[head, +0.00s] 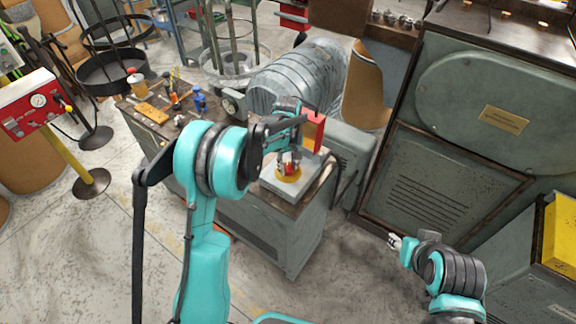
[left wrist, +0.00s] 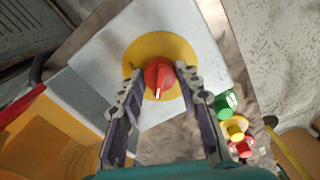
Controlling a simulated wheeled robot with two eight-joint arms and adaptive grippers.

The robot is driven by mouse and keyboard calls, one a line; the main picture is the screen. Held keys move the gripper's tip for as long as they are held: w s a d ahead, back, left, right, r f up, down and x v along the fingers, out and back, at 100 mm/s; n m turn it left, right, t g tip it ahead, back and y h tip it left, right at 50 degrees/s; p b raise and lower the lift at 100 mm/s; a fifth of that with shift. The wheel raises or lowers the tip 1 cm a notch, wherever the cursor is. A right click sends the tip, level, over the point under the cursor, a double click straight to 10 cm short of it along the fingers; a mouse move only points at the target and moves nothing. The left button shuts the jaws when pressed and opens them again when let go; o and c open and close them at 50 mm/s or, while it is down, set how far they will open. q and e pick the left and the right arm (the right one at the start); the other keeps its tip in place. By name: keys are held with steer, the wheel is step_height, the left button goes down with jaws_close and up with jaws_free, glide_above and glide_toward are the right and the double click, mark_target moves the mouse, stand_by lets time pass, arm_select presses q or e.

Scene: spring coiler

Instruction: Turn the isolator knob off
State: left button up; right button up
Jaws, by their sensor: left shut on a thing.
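The isolator knob is a red rotary knob (left wrist: 158,74) on a round yellow plate (left wrist: 160,45), set on a pale grey box (left wrist: 105,65). A white mark on the knob points toward the bottom of the left wrist view. My left gripper (left wrist: 156,80) is shut on the knob, one finger at each side. In the head view, my left gripper (head: 289,158) reaches down over the yellow plate (head: 290,176) and partly hides the knob. My right gripper (head: 396,242) is at the lower right, away from the knob; its fingers are too small to judge.
The box sits on a cabinet with a cluttered top (head: 160,118). A red and orange box (head: 313,131) stands close behind the gripper. Green, yellow and red buttons (left wrist: 237,128) lie close to the right finger. A large green machine (head: 440,170) stands right. Floor in front is clear.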

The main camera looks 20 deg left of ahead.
mark_target(288, 166)
stand_by(0.4)
arm_select(q)
steer(key=o, duration=1.2)
step_height(288, 166, up, 12)
steer(key=shift+f, duration=0.1)
steer(key=s+r+m+t, duration=0.2)
steer(key=s+r, duration=0.3)
steer(key=s, duration=0.2)
steer(key=s+m+t, duration=0.1)
steer(key=s+m, duration=0.1)
steer(key=s, duration=0.4)
steer(key=s+f+m+t, duration=0.1)
steer(key=s+m+t, duration=0.1)
steer(key=s, duration=0.5)
steer(key=s+f+m+t, duration=0.1)
steer(key=s+m+t, duration=0.1)
steer(key=s, duration=0.4)
steer(key=shift+s+a+f+m, duration=0.15)
steer(key=shift+s+a+m, duration=0.2)
steer(key=shift+m, duration=0.45)
